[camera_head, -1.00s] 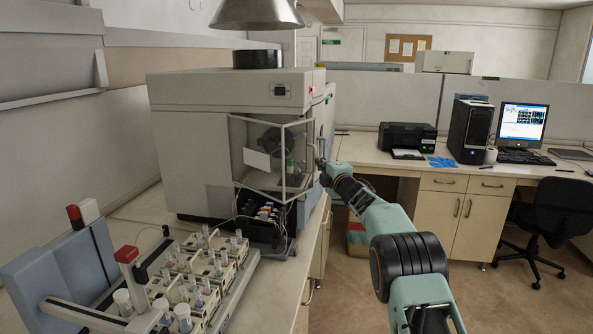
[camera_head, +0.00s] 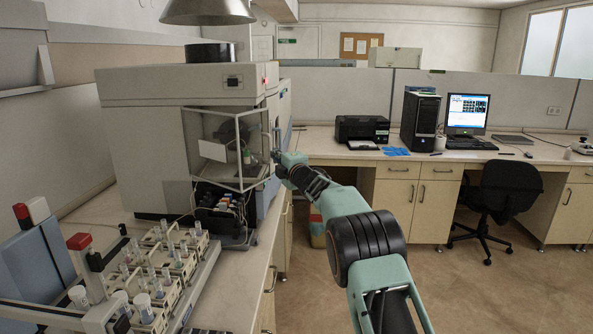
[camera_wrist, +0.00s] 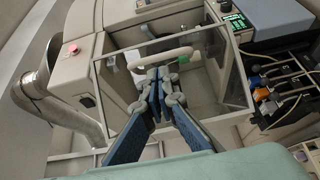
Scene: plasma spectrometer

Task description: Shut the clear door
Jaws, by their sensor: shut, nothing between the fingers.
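The clear door (camera_head: 222,170) is a see-through panel in a thin pale frame, jutting out from the front of the beige spectrometer (camera_head: 140,135). A white label shows on or behind it. I cannot tell its exact opening angle. In the wrist view the clear door (camera_wrist: 207,98) lies around and beyond my fingers. My gripper (camera_head: 278,155) is at the right side of the door's frame, small in the head view. In the wrist view my gripper (camera_wrist: 160,85) is shut and empty, its tips near a curved beige bar (camera_wrist: 162,57). Contact cannot be told.
A sample rack (camera_head: 165,265) with several vials stands on the left bench. Coloured tubing fittings (camera_head: 218,203) sit below the door, also at right in the wrist view (camera_wrist: 275,85). Open floor (camera_head: 480,285) lies right of the arm; a black chair (camera_head: 505,190) stands farther off.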

